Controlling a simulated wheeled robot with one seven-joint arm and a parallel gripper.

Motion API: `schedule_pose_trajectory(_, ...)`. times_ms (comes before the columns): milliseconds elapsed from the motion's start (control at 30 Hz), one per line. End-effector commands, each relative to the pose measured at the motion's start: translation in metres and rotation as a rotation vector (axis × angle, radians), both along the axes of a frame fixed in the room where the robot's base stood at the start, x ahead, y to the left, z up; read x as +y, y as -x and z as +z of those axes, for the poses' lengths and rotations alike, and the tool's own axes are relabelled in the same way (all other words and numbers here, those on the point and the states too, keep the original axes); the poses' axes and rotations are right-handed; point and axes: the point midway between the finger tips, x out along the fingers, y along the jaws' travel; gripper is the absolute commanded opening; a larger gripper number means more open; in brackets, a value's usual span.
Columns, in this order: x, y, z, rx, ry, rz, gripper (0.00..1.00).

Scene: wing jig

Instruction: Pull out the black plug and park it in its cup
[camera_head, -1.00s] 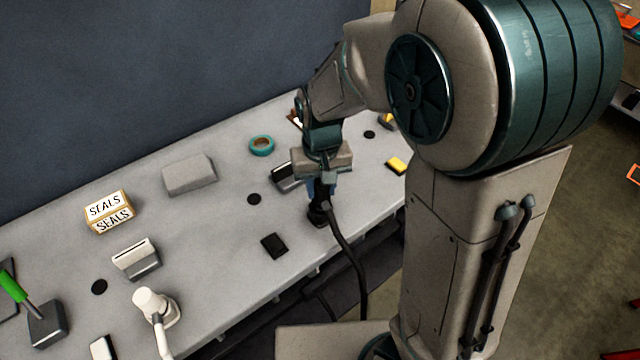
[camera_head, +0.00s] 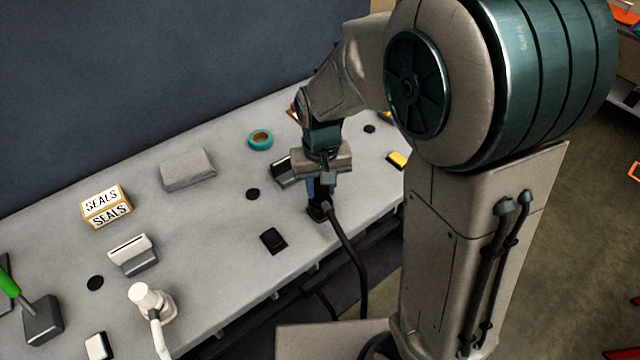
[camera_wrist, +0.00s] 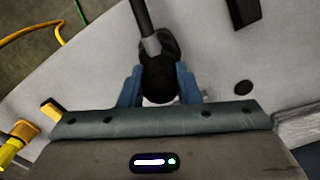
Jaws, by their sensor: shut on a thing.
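The black plug (camera_wrist: 160,78) is between the blue fingers of my gripper (camera_wrist: 160,92) in the wrist view, with its cable running up and away. In the head view my gripper (camera_head: 321,188) points down at the table, shut on the black plug (camera_head: 322,207). The plug is low, at a dark base on the table near the front edge; I cannot tell whether it is seated or lifted. Its black cable (camera_head: 353,256) hangs over the front edge. A white plug-like thing (camera_head: 150,298) with a white cable stands at the lower left. I cannot tell which thing is the black plug's cup.
On the table (camera_head: 215,225) are a SEALS box (camera_head: 106,207), a grey block (camera_head: 187,169), a teal tape roll (camera_head: 260,139), a slotted grey holder (camera_head: 133,255) and a small black block (camera_head: 273,240). A grey block with a green-handled tool (camera_head: 42,318) stands far left.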

Motion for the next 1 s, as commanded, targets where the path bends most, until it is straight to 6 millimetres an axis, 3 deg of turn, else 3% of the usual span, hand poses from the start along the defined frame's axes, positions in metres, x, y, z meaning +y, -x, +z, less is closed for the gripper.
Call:
schedule_pose_trajectory(100,0.0,0.0,0.001,-0.001,0.0,0.0,0.08)
schedule_pose_trajectory(133,0.0,0.0,0.001,-0.001,0.0,0.0,0.32)
schedule_pose_trajectory(200,0.0,0.0,0.001,0.0,0.0,0.0,0.52)
schedule_pose_trajectory(233,0.0,0.0,0.001,0.0,0.0,0.0,0.55)
schedule_pose_trajectory(500,0.0,0.0,0.001,0.0,0.0,0.0,0.55)
schedule_pose_trajectory(633,0.0,-0.001,0.01,-0.003,-0.002,0.0,0.55)
schedule_pose_trajectory(1000,0.0,0.0,0.089,-0.005,-0.002,-0.001,0.55)
